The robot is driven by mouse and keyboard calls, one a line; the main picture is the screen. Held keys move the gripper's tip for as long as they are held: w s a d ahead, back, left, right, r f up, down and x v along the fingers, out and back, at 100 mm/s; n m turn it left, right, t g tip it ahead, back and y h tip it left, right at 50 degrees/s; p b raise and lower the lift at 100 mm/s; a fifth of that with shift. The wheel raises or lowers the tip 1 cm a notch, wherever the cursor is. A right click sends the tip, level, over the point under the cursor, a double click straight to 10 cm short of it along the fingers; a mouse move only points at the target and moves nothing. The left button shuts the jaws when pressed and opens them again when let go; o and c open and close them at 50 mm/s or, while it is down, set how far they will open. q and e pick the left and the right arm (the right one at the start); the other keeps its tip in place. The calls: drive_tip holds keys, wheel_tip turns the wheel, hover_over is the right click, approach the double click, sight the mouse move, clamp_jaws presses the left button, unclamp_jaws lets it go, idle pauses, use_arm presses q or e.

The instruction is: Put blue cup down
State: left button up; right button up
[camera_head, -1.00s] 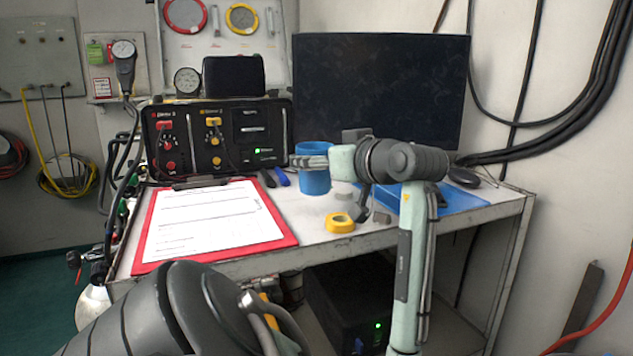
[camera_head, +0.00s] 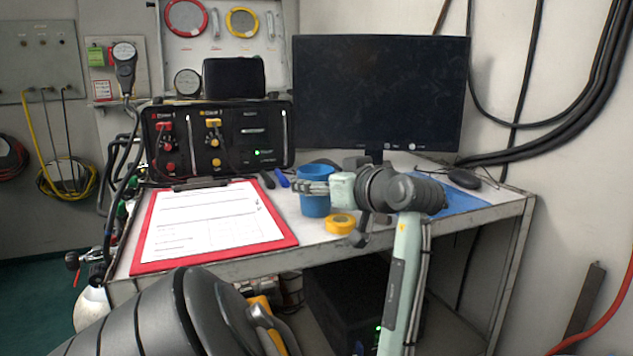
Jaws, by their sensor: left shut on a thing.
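The blue cup (camera_head: 315,207) is upright at the middle of the desk (camera_head: 372,240), behind the yellow tape roll. My left gripper (camera_head: 314,188) reaches in from the right side of the cup, with its fingers across the cup's upper part, and is shut on it. The cup's base looks very close to the desk top; I cannot tell whether it touches. The fingers hide part of the cup's side. My right gripper is not in view.
The yellow tape roll (camera_head: 340,224) lies just in front of the cup. A red clipboard (camera_head: 285,241) lies to the left, the control panel (camera_head: 232,165) stands behind it, and a monitor (camera_head: 380,95) is at the back. A blue mat (camera_head: 465,200) lies right, partly behind my arm.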

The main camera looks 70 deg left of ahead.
use_arm(q)
drive_tip(key=o, duration=1)
drive_tip(key=shift+r, duration=0.1)
drive_tip(key=v, duration=1.2)
